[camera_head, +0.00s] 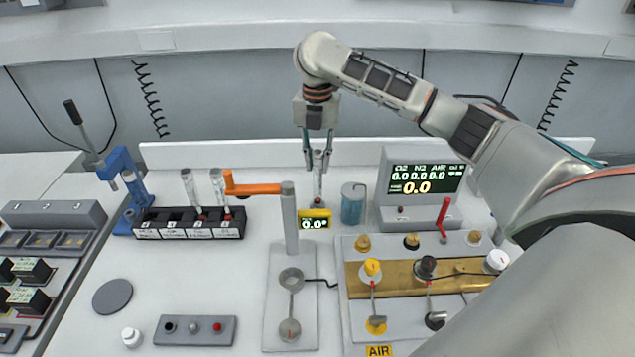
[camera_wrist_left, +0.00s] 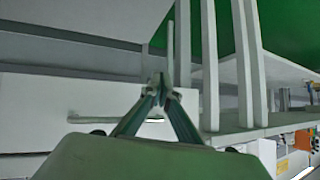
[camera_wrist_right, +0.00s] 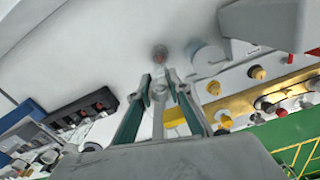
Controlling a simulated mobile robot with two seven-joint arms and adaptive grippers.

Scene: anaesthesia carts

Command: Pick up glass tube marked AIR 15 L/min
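My right gripper (camera_head: 318,157) points down over the back of the worktop. Its fingers are closed around a clear glass tube (camera_head: 318,188) with a red part near its lower end. The right wrist view shows the fingertips (camera_wrist_right: 160,83) a narrow gap apart, with the tube's end (camera_wrist_right: 160,53) beyond them. No label can be read on it. Two similar clear tubes (camera_head: 190,187) (camera_head: 218,185) stand in the black rack (camera_head: 160,222) to the left. My left gripper (camera_wrist_left: 160,84) shows only in its wrist view, fingertips together and empty.
A blue canister (camera_head: 353,204) and a display box (camera_head: 423,185) stand right of the held tube. A yellow meter (camera_head: 314,219) and a grey post with an orange lever (camera_head: 253,188) are close by in front. A brass valve panel (camera_head: 400,276) lies at front right.

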